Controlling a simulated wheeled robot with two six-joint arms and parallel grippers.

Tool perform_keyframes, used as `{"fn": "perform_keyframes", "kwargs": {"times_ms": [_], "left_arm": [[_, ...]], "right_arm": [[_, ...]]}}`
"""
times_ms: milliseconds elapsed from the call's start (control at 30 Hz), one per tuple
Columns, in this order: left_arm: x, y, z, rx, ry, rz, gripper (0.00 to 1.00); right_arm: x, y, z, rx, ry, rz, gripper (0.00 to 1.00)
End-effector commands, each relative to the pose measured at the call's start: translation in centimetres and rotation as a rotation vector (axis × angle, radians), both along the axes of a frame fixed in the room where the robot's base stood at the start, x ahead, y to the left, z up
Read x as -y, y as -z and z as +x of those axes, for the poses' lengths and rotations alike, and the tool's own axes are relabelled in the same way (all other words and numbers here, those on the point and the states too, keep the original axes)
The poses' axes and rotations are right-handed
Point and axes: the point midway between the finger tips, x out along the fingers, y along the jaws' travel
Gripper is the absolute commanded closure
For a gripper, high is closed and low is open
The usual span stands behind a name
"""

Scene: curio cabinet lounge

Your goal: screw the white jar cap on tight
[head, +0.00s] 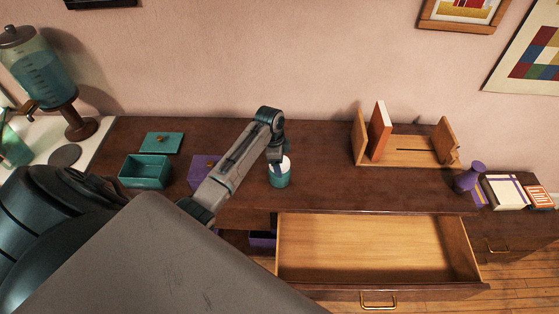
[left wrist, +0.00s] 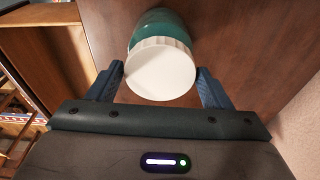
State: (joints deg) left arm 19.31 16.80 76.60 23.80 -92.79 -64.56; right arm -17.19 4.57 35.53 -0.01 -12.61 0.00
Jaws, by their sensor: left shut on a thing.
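The teal jar (head: 279,180) stands upright on the dark brown cabinet top, with the white cap (head: 285,164) on its mouth. My left gripper (head: 277,158) reaches down over the jar from above. In the left wrist view the round white cap (left wrist: 160,72) lies between the two fingers of my left gripper (left wrist: 160,84), which is shut on it. The teal jar body (left wrist: 158,25) shows beyond the cap. I cannot tell how tightly the cap sits. My right gripper is not in view.
An open, empty drawer (head: 375,250) juts out in front, right of the jar. A purple box (head: 203,168), a teal box (head: 146,171) and its teal lid (head: 162,142) lie to the left. A wooden book rack (head: 420,157) stands right. The top between jar and rack is clear.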

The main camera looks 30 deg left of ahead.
Motion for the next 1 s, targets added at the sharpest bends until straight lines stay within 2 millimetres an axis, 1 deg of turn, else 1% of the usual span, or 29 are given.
{"fn": "perform_keyframes", "kwargs": {"times_ms": [33, 67, 100, 133, 333, 367, 400, 700, 767, 867, 1000], "left_arm": [[0.0, 0.0, 0.0, 0.001, 0.0, 0.0, 0.69], [0.0, 0.0, 0.0, 0.001, 0.0, 0.0, 0.25], [0.0, 0.0, 0.0, 0.001, -0.001, 0.0, 0.17], [0.0, 0.0, 0.0, 0.001, -0.001, 0.0, 0.11], [0.0, 0.0, 0.0, 0.001, -0.001, 0.0, 0.11], [0.0, 0.0, 0.0, 0.001, -0.001, 0.0, 0.07], [0.0, 0.0, 0.0, 0.001, -0.001, 0.0, 0.0], [-0.1, -0.3, 0.0, 0.002, -0.001, 0.001, 0.0], [-0.2, -0.8, 0.0, 0.002, -0.001, 0.0, 0.0], [-0.5, -2.3, -0.1, 0.005, 0.0, 0.003, 0.0], [-0.8, -5.1, -0.3, 0.006, 0.0, 0.003, 0.0]], "right_arm": [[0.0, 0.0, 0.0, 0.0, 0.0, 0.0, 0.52], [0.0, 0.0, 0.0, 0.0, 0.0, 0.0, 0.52], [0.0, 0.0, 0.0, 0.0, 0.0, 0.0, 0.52], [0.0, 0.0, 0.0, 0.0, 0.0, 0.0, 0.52], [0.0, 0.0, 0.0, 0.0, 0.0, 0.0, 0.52], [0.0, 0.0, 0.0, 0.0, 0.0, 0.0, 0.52], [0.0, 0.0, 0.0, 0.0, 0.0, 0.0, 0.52], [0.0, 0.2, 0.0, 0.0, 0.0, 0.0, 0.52], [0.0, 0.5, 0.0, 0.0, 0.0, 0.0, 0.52], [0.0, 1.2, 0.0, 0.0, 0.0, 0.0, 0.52], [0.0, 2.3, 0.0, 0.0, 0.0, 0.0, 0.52]]}}
